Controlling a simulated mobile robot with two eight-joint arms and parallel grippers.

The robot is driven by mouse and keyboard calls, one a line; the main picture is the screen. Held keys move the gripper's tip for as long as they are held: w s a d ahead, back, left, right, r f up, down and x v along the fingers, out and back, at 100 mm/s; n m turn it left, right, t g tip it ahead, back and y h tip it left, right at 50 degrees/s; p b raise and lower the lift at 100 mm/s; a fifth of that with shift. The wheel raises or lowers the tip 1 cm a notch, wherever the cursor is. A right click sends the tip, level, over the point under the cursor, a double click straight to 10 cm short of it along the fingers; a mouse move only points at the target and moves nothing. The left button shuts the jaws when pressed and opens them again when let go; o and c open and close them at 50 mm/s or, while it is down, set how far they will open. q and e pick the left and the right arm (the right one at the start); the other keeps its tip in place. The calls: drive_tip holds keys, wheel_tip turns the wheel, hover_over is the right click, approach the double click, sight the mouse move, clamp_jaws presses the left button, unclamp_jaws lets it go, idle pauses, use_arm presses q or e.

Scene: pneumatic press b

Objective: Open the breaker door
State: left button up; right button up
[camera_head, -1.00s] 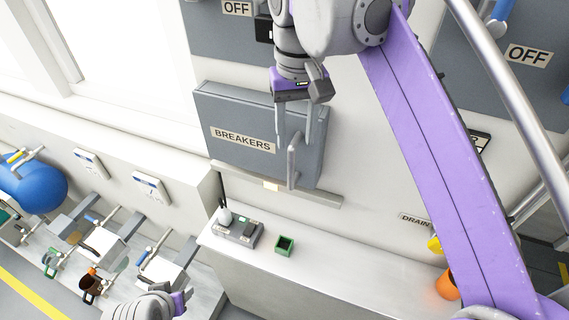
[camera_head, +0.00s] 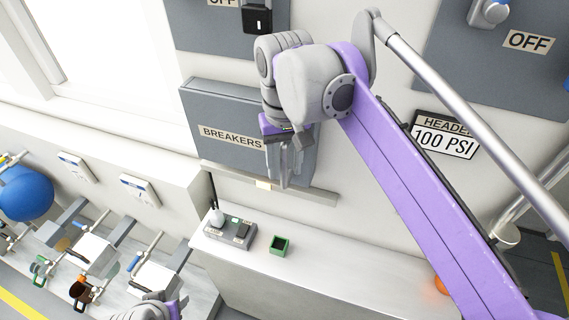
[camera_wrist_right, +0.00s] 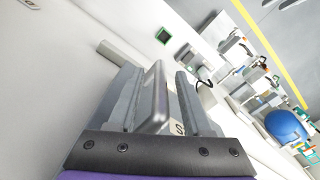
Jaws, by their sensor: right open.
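The grey breaker box (camera_head: 215,112) with its BREAKERS label is on the wall, left of centre in the head view. Its door looks closed. My right gripper (camera_head: 284,170) is in front of the door's right part, fingers pointing down. In the right wrist view the grey bar handle (camera_wrist_right: 155,98) stands between the two open fingers of the right gripper (camera_wrist_right: 157,100), with gaps showing on both sides. In the head view the gripper mostly hides the handle. Only a grey and purple part of my left arm shows at the lower left; its fingers are not visible.
A ledge (camera_head: 310,190) runs just below the box. A white counter (camera_head: 330,265) below carries a grey switch unit (camera_head: 230,230) and a small green open box (camera_head: 279,245). A grey OFF panel (camera_head: 500,70) and a 100 PSI sign (camera_head: 444,136) are on the right.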

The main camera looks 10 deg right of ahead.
drive_tip(key=shift+w, duration=0.1)
drive_tip(key=shift+c, duration=0.2)
clamp_jaws()
drive_tip(key=shift+r, duration=0.1)
idle(1.0)
